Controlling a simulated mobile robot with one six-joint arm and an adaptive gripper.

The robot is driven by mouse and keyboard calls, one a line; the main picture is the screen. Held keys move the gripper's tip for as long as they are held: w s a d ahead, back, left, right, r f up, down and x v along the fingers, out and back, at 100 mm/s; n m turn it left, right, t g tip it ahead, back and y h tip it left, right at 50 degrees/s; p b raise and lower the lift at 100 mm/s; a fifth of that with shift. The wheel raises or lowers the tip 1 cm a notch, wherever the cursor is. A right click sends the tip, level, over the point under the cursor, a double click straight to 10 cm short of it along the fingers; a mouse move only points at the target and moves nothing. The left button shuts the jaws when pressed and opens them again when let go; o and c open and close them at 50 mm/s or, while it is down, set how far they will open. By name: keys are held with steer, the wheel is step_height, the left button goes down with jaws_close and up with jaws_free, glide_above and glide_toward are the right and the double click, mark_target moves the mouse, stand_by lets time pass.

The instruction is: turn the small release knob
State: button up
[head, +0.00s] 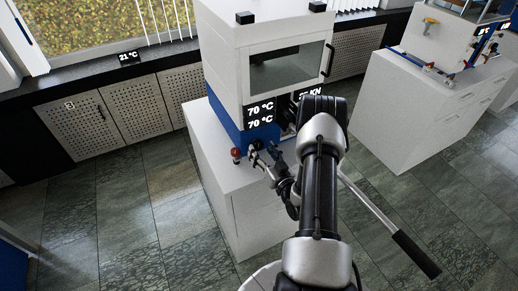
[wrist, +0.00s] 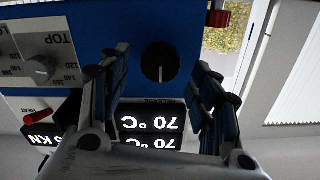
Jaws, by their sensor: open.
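The small release knob (wrist: 160,62) is a round black dial with a white mark on the press's blue panel, seen upside down in the wrist view. The lettering beside it reads like "RELEASE". My gripper (wrist: 161,72) is open, with one finger on each side of the knob in that picture. A gap shows between the knob and both fingers, and whether the tips reach the panel I cannot tell. In the head view my gripper (head: 262,154) is at the front of the press (head: 232,55), and the knob cannot be made out there.
A larger grey dial (wrist: 41,68) marked "TOP" and a red switch (wrist: 38,115) sit left of the gripper in the wrist view. A red button (head: 236,153) stands beside the gripper. A long lever with a black grip (head: 415,254) juts out at right. The floor (head: 130,210) at left is clear.

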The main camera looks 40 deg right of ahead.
mark_target(259, 147)
steer(key=shift+x, duration=1.5)
steer(key=c, duration=1)
steer(key=shift+c, duration=0.2)
